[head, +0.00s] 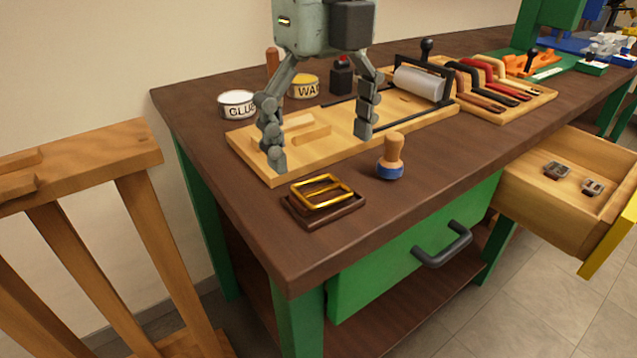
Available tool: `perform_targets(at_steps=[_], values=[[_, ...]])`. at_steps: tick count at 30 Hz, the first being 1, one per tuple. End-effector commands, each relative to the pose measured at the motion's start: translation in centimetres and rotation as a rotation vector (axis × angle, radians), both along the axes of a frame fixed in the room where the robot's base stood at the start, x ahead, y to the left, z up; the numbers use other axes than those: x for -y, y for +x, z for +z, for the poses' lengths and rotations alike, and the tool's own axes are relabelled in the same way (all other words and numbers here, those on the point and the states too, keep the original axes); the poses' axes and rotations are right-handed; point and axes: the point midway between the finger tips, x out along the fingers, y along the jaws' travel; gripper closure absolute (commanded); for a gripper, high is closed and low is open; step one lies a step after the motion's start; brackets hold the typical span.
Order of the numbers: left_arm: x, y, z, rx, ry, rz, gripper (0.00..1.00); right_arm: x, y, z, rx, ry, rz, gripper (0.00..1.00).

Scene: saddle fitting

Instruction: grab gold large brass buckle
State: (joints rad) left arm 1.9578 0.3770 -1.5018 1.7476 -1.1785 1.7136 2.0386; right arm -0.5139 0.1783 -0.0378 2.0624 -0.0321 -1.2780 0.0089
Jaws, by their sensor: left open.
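The large gold brass buckle (322,191) lies on a small dark brown tray (325,211) near the front left of the workbench. My left gripper (320,148) comes down from the top with its two fingers spread wide. It is open and empty, above the wooden board and behind the buckle in the picture. Its left fingertip shows just behind the tray. My right gripper is not in view.
A wooden stamp with a blue base (391,157) stands right of the buckle. Glue (238,104) and wax (303,85) tins stand behind. An open drawer (560,190) holds two small grey buckles. A wooden rack (80,190) stands left.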

Motion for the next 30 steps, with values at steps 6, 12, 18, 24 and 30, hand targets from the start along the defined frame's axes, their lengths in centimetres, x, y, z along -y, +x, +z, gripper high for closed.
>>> perform_targets(at_steps=[6,12,18,24,30], values=[[-0.2,0.1,-2.8,-0.003,-0.002,-0.002,0.1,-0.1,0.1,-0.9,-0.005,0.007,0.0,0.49],[-0.2,0.1,-5.3,-0.002,-0.004,-0.002,0.1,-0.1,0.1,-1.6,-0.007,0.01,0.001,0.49],[-0.2,0.1,-5.7,-0.002,-0.005,-0.002,0.1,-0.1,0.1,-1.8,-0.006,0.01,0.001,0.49],[-0.2,0.1,-5.7,-0.002,-0.005,-0.002,0.25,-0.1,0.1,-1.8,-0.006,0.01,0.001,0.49],[-0.2,0.1,-5.7,-0.002,-0.005,-0.003,0.5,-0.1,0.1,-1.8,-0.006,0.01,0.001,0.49]])
